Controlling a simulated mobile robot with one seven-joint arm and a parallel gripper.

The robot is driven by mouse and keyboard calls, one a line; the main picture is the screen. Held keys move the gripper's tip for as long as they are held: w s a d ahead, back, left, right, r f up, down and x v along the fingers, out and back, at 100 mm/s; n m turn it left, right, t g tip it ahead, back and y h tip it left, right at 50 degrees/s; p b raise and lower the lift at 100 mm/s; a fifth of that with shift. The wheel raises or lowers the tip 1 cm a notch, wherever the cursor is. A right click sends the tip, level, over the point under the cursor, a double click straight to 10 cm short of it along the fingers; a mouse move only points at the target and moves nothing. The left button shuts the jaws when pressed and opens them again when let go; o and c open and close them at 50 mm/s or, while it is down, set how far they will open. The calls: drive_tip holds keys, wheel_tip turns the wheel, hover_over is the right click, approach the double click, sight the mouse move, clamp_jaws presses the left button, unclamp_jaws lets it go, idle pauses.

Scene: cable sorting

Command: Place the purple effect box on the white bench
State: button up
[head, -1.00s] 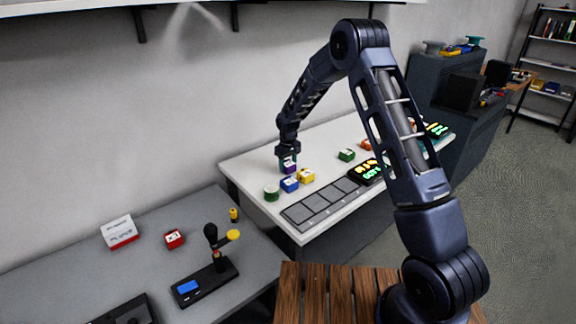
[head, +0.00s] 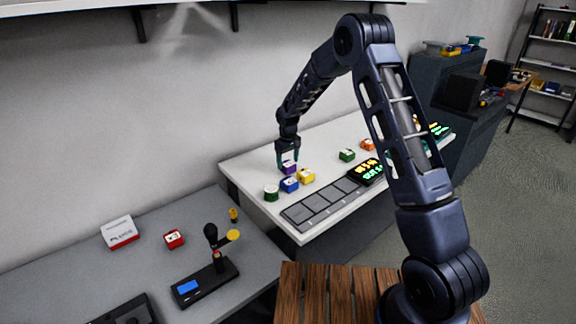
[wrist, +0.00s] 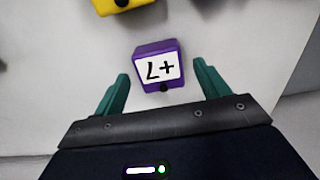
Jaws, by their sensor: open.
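The purple effect box (head: 289,167) stands on the white bench (head: 241,166) near its back left part. In the wrist view the purple box (wrist: 158,66) shows a white label and a black knob on its top. My gripper (head: 288,153) is above the box. In the wrist view my gripper (wrist: 160,88) is open, with one green finger on each side of the box and a visible gap on both sides. The box is not held.
A grey pad strip (head: 315,203) lies along the bench's front. A grey table (head: 150,250) with a red box (head: 174,239) is at left.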

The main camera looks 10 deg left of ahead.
sight(288, 163)
wheel_tip(288, 163, up, 10)
drive_tip(key=f, duration=0.1)
drive_tip(key=s+d+r+m+t, duration=0.1)
drive_tip(key=s+d+r, duration=0.4)
drive_tip(key=d+r, duration=0.25)
drive_tip(key=s+d+r+m, duration=0.2)
drive_tip(key=s+d+r, duration=0.2)
drive_tip(key=d+r, duration=0.35)
drive_tip(key=s+d+r+m+t, duration=0.1)
drive_tip(key=s+d+r, duration=0.45)
drive_tip(key=d, duration=0.35)
drive_tip(key=s+d+m+t, duration=0.1)
drive_tip(key=s+d, duration=0.4)
drive_tip(key=s, duration=0.3)
drive_tip(key=s+d+r+m, duration=0.1)
drive_tip(key=s+d+m, duration=0.1)
drive_tip(key=s+d, duration=0.3)
drive_tip(key=s+d+m+t, duration=0.1)
drive_tip(key=s+d, duration=0.4)
drive_tip(key=s, duration=0.7)
drive_tip(key=shift+s+r+m+t, duration=0.2)
drive_tip(key=shift+r+m+t, duration=0.15)
drive_tip(key=shift+m, duration=0.15)
